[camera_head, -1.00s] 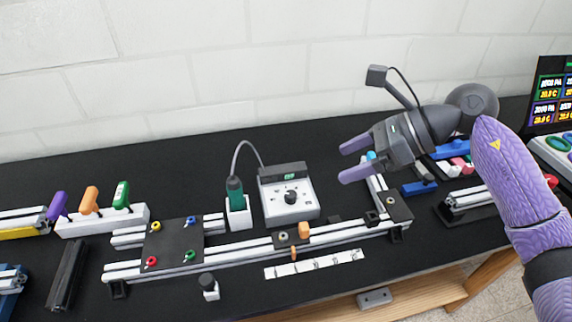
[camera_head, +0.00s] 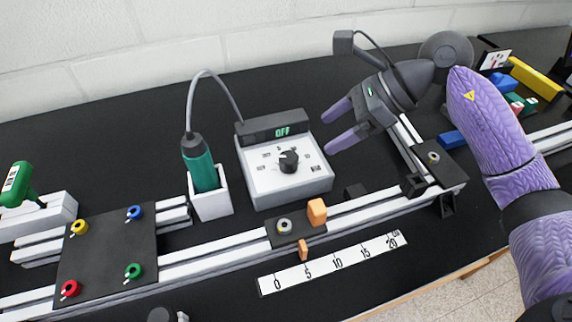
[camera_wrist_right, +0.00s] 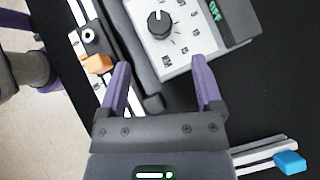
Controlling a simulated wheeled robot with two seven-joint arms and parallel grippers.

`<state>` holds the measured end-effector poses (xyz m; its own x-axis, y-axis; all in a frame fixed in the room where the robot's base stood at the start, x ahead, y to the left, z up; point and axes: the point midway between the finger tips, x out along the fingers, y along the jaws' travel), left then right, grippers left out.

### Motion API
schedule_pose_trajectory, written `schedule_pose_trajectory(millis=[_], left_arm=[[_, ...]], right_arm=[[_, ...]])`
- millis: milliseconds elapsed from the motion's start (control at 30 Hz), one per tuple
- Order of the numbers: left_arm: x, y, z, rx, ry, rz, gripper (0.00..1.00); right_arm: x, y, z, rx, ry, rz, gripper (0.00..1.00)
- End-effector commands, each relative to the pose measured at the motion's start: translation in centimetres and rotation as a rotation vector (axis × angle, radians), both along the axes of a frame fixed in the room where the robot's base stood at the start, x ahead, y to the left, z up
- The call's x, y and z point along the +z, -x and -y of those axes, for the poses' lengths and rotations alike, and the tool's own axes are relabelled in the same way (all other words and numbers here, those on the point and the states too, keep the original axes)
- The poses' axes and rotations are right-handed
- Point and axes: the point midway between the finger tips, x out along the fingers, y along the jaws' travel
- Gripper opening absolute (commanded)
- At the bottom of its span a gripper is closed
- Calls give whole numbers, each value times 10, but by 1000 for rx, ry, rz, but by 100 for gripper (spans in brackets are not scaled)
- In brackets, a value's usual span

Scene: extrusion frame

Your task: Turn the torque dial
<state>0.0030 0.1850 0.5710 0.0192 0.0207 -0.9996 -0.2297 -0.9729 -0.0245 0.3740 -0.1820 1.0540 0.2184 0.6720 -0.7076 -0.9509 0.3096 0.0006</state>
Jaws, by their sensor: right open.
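The torque dial is a black round knob (camera_head: 289,161) on the sloped white face of a control box (camera_head: 300,184). The box's dark display reads OFF in green. In the right wrist view the dial (camera_wrist_right: 159,24) lies beyond the fingertips, with a white pointer mark and printed labels around it. My right gripper (camera_head: 333,124) is open and empty, to the right of the box and apart from the dial. Its two purple fingers also show in the right wrist view (camera_wrist_right: 160,75). My left gripper is not in view.
A green screwdriver (camera_head: 200,165) stands in a white holder left of the box, cabled to it. An aluminium rail frame (camera_head: 350,208) with an orange block (camera_head: 317,211) runs in front. A ruler strip (camera_head: 335,263) lies nearer. Dark table is clear behind the box.

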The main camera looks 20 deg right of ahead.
Motion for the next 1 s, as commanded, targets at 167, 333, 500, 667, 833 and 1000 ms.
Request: schedule_pose_trajectory(millis=[167,333,500,667,833,1000], left_arm=[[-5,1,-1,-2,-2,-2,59],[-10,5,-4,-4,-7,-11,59],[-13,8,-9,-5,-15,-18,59],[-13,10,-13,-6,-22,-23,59],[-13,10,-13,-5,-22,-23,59],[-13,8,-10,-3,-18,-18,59]], right_arm=[[-21,-6,-20,4,-4,-1,84],[-51,-15,-47,2,-5,-2,84],[-68,-20,-63,1,-2,-2,84],[-70,-22,-67,0,-1,0,84],[-70,-21,-66,0,0,0,78],[-70,-22,-66,0,0,0,42]])
